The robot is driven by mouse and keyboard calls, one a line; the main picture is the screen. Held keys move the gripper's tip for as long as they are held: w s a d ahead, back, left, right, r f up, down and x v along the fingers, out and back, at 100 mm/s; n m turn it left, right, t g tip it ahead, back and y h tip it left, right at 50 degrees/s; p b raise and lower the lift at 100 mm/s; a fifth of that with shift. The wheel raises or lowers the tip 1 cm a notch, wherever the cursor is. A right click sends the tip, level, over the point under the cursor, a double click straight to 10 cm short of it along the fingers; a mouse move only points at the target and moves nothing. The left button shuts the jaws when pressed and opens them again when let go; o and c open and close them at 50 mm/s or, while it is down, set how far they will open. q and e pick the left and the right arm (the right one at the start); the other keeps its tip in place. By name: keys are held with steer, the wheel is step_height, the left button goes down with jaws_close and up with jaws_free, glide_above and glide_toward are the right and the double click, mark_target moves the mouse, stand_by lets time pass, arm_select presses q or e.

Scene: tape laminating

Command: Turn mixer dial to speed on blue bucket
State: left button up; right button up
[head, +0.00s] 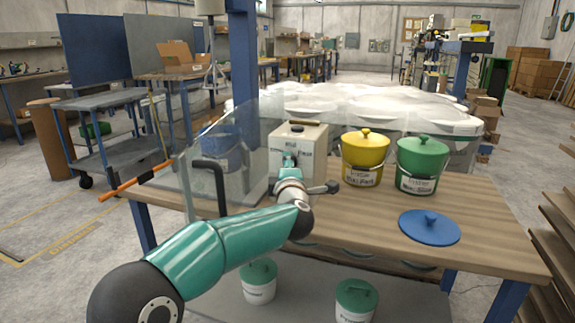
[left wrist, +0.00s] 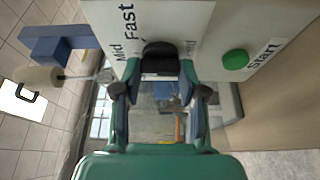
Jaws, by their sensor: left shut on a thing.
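The cream mixer control box (head: 312,140) stands on the wooden table, its front partly hidden by my left arm. In the left wrist view its black dial (left wrist: 160,57) sits beside "Mid" and "Fast" labels, with a green button (left wrist: 235,60) marked "Start" to the right. My left gripper (left wrist: 160,73) has a finger on each side of the dial and is shut on it; the gripper also shows at the box front in the head view (head: 289,160). The blue bucket (head: 222,148) is behind a clear guard. My right gripper is out of view.
The clear guard (head: 250,125) with a black handle (head: 217,172) stands left of the box. A yellow bucket (head: 363,165) and a green bucket (head: 420,170) stand to the right. A blue lid (head: 430,228) lies on the table (head: 480,245). Lidded white tubs are below.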

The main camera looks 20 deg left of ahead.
arm_select(q)
steer(key=shift+a+f, duration=0.2)
steer(key=shift+f, duration=0.1)
steer(key=o, duration=1.1)
steer(key=shift+r, duration=0.1)
steer(key=shift+o, duration=0.2)
steer(key=shift+d, duration=0.1)
steer(key=shift+r, duration=0.1)
steer(key=v, duration=1.2)
